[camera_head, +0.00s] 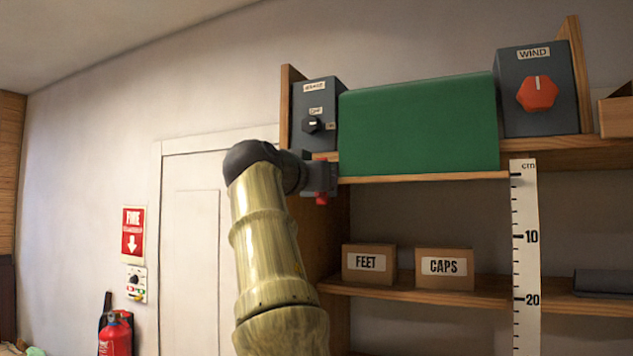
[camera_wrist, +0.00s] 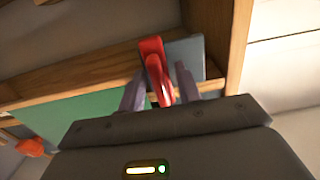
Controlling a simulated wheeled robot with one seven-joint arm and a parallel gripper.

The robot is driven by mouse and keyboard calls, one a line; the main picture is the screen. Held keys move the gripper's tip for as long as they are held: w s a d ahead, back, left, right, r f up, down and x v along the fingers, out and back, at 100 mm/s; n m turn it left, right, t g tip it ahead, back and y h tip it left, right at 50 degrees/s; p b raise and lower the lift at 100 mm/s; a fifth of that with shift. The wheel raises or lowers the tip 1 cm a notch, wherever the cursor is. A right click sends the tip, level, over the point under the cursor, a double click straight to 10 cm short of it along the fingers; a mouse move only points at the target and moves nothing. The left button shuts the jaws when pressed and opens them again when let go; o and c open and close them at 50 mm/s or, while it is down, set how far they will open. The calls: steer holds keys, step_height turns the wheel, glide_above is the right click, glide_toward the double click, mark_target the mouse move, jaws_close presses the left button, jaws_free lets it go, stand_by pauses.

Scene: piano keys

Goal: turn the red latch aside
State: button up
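The red latch (camera_wrist: 153,62) shows in the wrist view, with a rounded lever on a blue-grey plate (camera_wrist: 186,54) against the wooden frame. In the head view a small red part of it (camera_head: 321,198) shows below my gripper, at the lower left corner of the green panel (camera_head: 420,128). My gripper (camera_wrist: 160,82) has one grey finger on each side of the red lever. The fingers look apart, with a narrow gap beside the lever, so it does not look clamped. In the head view my wrist and gripper (camera_head: 320,177) hide most of the latch.
A dark box with a small knob (camera_head: 312,125) stands left of the panel, and a WIND box with a red knob (camera_head: 538,93) stands right. A ruler (camera_head: 525,250) hangs below. FEET (camera_head: 368,264) and CAPS (camera_head: 444,268) boxes sit on the lower shelf.

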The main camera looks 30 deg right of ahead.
steer(key=shift+s, duration=0.1)
steer(key=b+v, duration=0.4)
steer(key=v, duration=1.3)
steer(key=shift+a+f, duration=0.1)
